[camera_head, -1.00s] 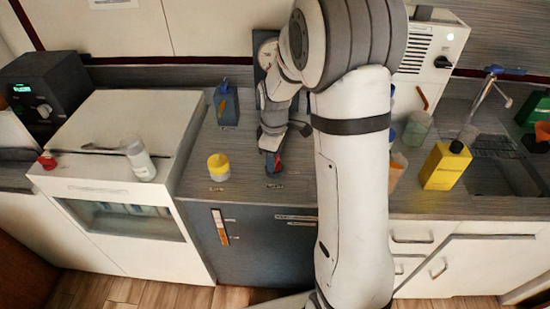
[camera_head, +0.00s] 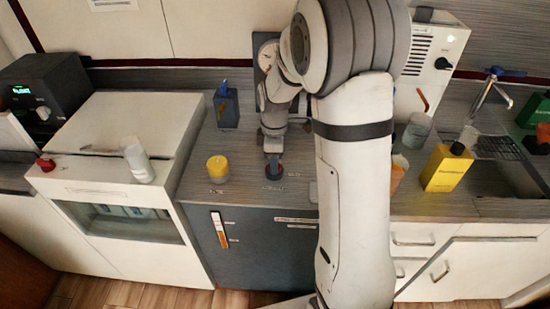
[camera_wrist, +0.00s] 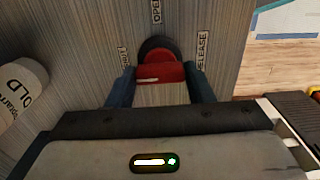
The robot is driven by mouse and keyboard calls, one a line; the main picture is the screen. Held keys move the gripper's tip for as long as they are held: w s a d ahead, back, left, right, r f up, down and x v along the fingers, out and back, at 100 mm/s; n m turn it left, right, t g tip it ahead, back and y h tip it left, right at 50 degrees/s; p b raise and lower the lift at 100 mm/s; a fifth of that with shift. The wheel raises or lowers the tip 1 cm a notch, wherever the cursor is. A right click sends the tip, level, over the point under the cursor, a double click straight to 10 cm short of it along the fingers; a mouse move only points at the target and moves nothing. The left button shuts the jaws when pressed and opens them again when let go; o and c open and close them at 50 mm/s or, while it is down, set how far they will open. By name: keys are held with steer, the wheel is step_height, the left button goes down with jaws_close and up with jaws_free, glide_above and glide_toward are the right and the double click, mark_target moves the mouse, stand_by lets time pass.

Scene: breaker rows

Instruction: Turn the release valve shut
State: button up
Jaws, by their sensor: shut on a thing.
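The release valve (camera_wrist: 160,58) is a red bar-shaped knob on a dark round base, set in the grey countertop. It also shows under my gripper in the head view (camera_head: 273,174). In the wrist view its bar lies crosswise, and a white mark on it sits toward the left. Labels surround it: OPEN (camera_wrist: 156,10) at the top, RELEASE (camera_wrist: 202,52) at the right, and a partly hidden one (camera_wrist: 123,58) at the left. My gripper (camera_wrist: 160,86) is shut on the knob, one blue finger at each end. In the head view my gripper (camera_head: 273,158) points down.
A yellow-capped jar (camera_head: 218,169) stands just left of the valve. A yellow bottle (camera_head: 446,168) and an orange item (camera_head: 398,175) are to the right, beyond my arm. The counter's front edge is close to the valve.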

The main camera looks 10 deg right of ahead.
steer(key=o, duration=1)
steer(key=shift+r, duration=3.9)
